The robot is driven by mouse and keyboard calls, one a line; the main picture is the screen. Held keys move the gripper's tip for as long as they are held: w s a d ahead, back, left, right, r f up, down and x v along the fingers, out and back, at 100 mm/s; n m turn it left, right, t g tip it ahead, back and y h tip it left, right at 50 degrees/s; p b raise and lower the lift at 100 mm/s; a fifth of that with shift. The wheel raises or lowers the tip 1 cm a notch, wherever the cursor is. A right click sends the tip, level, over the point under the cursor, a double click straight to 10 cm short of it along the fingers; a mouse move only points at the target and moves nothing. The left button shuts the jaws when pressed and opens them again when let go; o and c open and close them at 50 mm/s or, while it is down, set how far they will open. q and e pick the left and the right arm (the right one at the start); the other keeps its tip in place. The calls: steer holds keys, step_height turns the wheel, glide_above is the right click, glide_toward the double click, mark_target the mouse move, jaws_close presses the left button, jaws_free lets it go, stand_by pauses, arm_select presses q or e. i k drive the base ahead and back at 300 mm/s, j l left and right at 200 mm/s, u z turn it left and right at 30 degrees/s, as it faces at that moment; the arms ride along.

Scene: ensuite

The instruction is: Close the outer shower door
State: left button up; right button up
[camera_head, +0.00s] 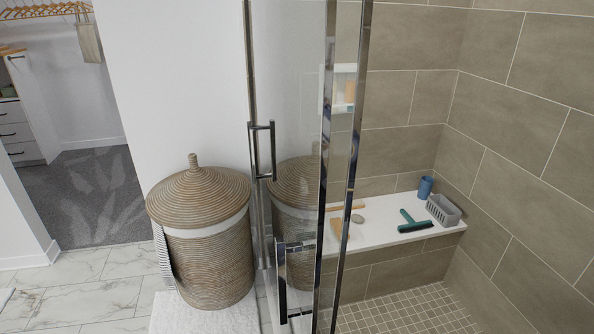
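The glass shower door (300,90) has chrome edges and stands in the middle of the view, seen at a steep angle. An upright chrome handle (262,150) is on the left edge. A second chrome handle (282,283) shows lower down, near the metal posts (350,160). I cannot tell from this view which panel is the outer one. An uncovered gap right of the posts shows the shower inside. Neither of my grippers is in view.
A lidded wicker basket (205,250) stands left of the glass, near a white mat (178,318). Inside the shower, a white bench (385,235) holds a blue cup (425,187), a grey basket (443,211) and a green squeegee (413,222). Marble floor (85,290) lies clear at left.

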mark_target(295, 302)
steer(key=j, duration=0.7)
steer(key=i+j+u, duration=0.1)
steer(key=j, duration=0.65)
steer(key=i+j+u, duration=0.15)
steer(key=j, duration=0.2)
steer(key=i+j+u, duration=0.1)
steer(key=j, duration=0.3)
